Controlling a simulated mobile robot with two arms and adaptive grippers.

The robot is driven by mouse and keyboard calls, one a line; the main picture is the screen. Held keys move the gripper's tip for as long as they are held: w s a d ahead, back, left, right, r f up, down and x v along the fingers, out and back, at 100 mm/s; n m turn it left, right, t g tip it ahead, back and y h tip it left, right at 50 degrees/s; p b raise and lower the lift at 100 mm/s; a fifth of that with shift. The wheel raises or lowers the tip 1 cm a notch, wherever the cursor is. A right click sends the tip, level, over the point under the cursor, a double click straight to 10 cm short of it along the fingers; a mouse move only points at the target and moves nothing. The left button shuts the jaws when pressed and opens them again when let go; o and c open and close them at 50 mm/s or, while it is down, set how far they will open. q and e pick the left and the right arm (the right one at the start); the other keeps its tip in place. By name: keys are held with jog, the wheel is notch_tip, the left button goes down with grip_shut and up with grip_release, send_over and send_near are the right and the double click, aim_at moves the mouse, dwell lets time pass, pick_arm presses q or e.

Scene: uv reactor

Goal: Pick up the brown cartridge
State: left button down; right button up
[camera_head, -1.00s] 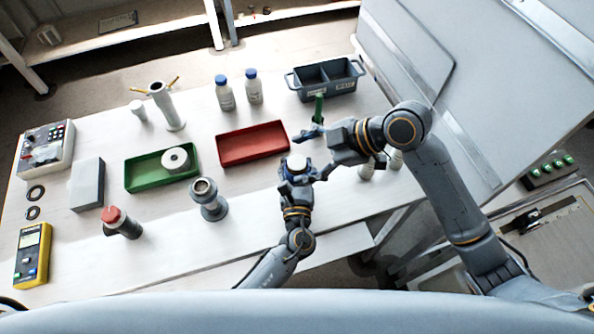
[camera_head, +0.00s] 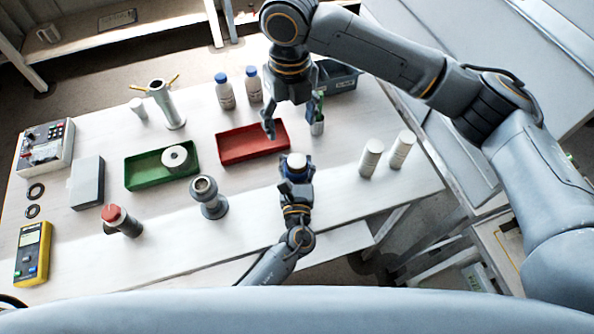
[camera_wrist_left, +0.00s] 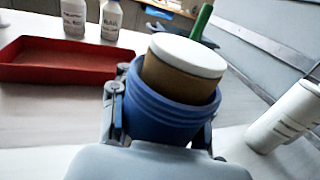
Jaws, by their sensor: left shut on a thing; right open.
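The brown cartridge (camera_wrist_left: 180,78) shows in the left wrist view as a brown cylinder with a white top. Its lower part is hidden inside a ribbed blue cup or collar (camera_wrist_left: 165,115). My left gripper (camera_head: 297,185) is shut on the blue part, with a finger on each side of it. In the head view the white top (camera_head: 297,160) and some blue show above the left gripper. My right gripper (camera_head: 292,118) is open, with one finger over the red tray's right part and the other near a green-topped object (camera_head: 318,122).
A red tray (camera_head: 226,159), a green tray (camera_head: 134,184) with a white ring, two blue-capped bottles (camera_head: 225,95), and a dark bin (camera_head: 340,84) stand around. Two white cylinders (camera_head: 371,158) are to the right. A metal flanged part (camera_head: 208,200) stands left of my left gripper.

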send_over(297, 160)
jog(key=f, duration=0.4)
jog(key=a+f, duration=0.1)
jog(key=f, duration=0.1)
jog(key=shift+w+f, duration=0.25)
jog(key=shift+s+d+f, duration=0.1)
jog(key=shift+d+f, duration=0.05)
jog(key=shift+f, duration=0.7)
jog(key=shift+s+d+f, duration=0.1)
jog(key=shift+d+f, duration=0.1)
jog(key=shift+f, duration=0.7)
jog(key=shift+d+f, duration=0.15)
jog(key=shift+f, duration=0.7)
grip_shut()
